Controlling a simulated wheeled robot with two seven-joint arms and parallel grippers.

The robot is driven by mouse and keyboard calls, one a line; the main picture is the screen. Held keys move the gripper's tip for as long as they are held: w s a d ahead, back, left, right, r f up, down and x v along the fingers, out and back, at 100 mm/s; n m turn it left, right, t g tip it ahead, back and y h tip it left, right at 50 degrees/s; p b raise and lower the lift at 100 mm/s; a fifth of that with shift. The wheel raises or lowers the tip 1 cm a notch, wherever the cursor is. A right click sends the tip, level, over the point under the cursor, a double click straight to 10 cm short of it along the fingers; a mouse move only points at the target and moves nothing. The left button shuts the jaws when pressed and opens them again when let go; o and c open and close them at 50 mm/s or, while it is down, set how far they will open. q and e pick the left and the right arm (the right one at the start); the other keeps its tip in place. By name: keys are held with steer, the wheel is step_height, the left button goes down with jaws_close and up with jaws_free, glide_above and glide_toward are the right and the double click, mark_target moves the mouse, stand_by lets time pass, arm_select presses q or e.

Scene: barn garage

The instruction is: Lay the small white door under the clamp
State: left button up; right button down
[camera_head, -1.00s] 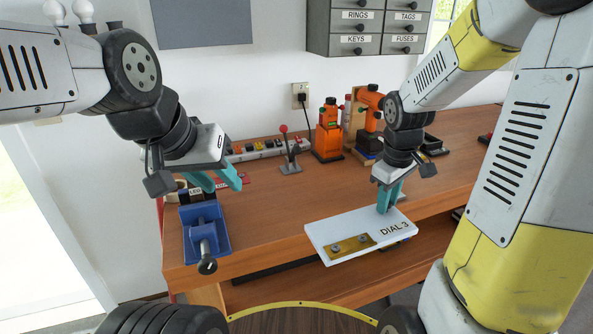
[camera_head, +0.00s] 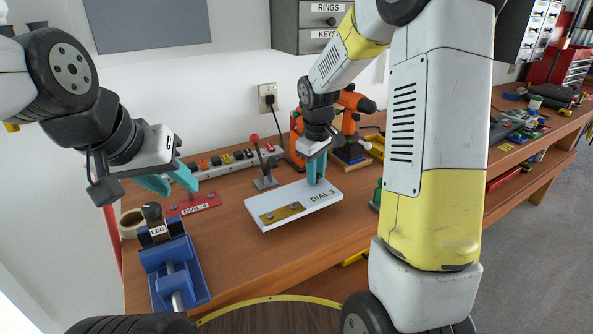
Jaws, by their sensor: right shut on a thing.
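The small white door (camera_head: 282,205) is a flat panel marked DIAL 3 with a brass plate. My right gripper (camera_head: 316,182) is shut on its far right part and holds it nearly level over the bench. Whether it touches the bench top is hard to tell. The clamp (camera_head: 265,181), a grey metal one with a red-knobbed upright lever, stands just behind the door's far left edge. The door appears in front of it, not under it. My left gripper (camera_head: 172,182) is open and empty, left of the clamp, above a red plate marked DIAL 4 (camera_head: 196,206).
A blue vise (camera_head: 178,273) stands at the bench's front left, with a block marked LEG (camera_head: 158,231) and a tape roll (camera_head: 131,223) behind it. A power strip (camera_head: 225,161) runs along the wall. Orange tools (camera_head: 352,103) stand behind my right gripper. Bare wood (camera_head: 240,255) lies before the door.

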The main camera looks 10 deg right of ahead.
steer(key=w, duration=0.1)
steer(key=w+a, duration=0.2)
steer(key=w, duration=0.1)
steer(key=shift+a+f, duration=0.2)
steer(key=shift+a, duration=0.05)
step_height(320, 180, down, 4)
steer(key=shift+r, duration=0.25)
steer(key=c, duration=1.2)
jaws_free()
step_height(320, 180, up, 11)
steer(key=s, duration=0.2)
steer(key=s+d+r+m+t+y, duration=0.1)
steer(key=s+d+r+m+t, duration=0.15)
steer(key=s+r, duration=0.8)
steer(key=s+m, duration=0.1)
steer(key=s, duration=0.4)
steer(key=s+f+m+t+y, duration=0.1)
steer(key=s+m, duration=0.1)
steer(key=s, duration=0.3)
steer(key=s+f+m, duration=0.1)
steer(key=s, duration=0.4)
steer(key=shift+s+a+m+t+y, duration=0.25)
steer(key=shift+s+m+t+y, duration=0.05)
steer(key=shift+m+t+y, duration=0.1)
